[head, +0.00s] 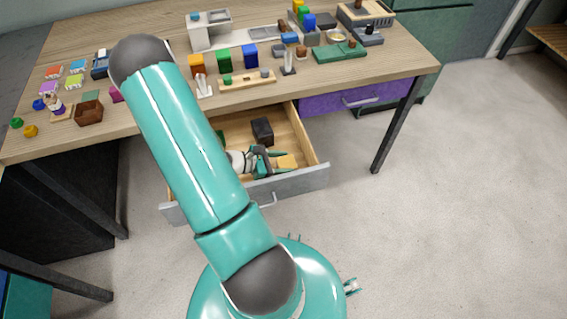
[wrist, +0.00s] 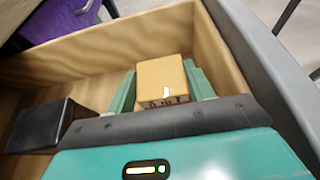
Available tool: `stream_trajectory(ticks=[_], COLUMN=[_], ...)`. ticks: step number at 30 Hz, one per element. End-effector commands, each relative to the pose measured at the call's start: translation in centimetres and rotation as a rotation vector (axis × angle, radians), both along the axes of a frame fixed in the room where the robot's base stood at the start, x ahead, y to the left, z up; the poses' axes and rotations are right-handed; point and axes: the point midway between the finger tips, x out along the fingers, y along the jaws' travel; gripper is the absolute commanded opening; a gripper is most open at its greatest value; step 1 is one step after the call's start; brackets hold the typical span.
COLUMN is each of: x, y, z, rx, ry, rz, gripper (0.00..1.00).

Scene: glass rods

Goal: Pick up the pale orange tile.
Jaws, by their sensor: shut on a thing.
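The pale orange tile (head: 288,161) is in the open wooden drawer (head: 312,150), near its front right corner. In the wrist view the tile (wrist: 163,76) looks like a thick block with a white mark on its edge and a reddish pattern on the side facing me. My gripper (head: 277,160) reaches down into the drawer. Its two green fingers stand on either side of the tile, and in the wrist view the gripper (wrist: 163,88) is shut on it. The tile's underside is hidden, so I cannot tell whether it touches the drawer floor.
A dark block (head: 262,130) lies in the drawer, left of my gripper in the wrist view (wrist: 38,125). The drawer's grey front (head: 300,182) and wooden walls enclose the gripper closely. The desk top (head: 150,120) above holds many small objects. A purple drawer (head: 345,97) is at the right.

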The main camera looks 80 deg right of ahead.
Motion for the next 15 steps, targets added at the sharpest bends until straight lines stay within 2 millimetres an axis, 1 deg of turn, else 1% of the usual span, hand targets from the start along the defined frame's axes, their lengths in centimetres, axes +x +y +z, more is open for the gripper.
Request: stream_trajectory(ticks=[7,15], x=[0.1,0.1], y=[0.0,0.0], z=[2.4,6.3], rx=[-0.003,-0.004], ry=[-0.002,-0.003], rz=[0.001,0.001], gripper=[0.26,0.26])
